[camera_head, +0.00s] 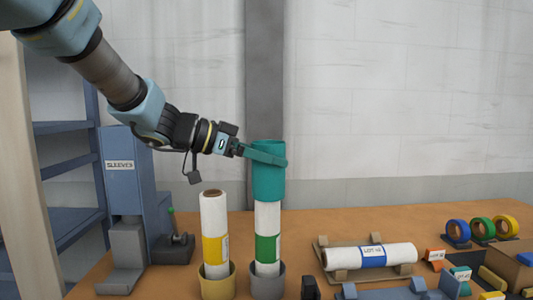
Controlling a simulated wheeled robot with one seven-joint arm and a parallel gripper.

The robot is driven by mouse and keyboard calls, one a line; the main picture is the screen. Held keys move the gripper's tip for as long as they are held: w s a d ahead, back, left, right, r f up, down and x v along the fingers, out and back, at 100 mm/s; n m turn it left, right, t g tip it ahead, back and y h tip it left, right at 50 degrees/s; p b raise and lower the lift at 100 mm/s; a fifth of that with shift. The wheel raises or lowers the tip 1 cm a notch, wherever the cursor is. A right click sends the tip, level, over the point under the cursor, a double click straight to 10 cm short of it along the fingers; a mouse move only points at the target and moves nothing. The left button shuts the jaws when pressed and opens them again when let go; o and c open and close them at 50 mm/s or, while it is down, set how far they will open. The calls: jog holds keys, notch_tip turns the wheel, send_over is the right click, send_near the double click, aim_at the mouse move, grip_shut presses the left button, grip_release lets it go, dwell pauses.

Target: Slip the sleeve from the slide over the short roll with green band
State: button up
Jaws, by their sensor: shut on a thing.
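My gripper (264,156) is at the upper middle, shut on the teal sleeve (269,185). The sleeve is upright and sits over the upper part of the roll with the green band (267,215), hiding its top. That roll stands upright in a grey cup (267,287); its white body and green band (267,248) show below the sleeve. The slide is the blue-grey dispenser labelled SLEEVES (128,188) at the left, and its lower chute (127,245) looks empty.
A roll with a yellow band (214,228) stands close on the left in a tan cup (217,284). A roll with a blue band (343,257) lies on a cradle at the right. Tape rolls (482,228) and small bins are at the far right. A lever (172,240) stands beside the dispenser.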

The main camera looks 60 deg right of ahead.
aim_at(266, 171)
jog(key=shift+f+b, duration=0.6)
jog(key=shift+f, duration=1.05)
jog(key=o, duration=1)
jog(key=b+v, duration=0.1)
jog(key=v, duration=0.9)
jog(key=shift+w+a+r+b, duration=0.1)
jog(key=shift+w+a+b, duration=0.15)
jog(key=shift+a+b, duration=0.1)
jog(key=shift+d, duration=0.1)
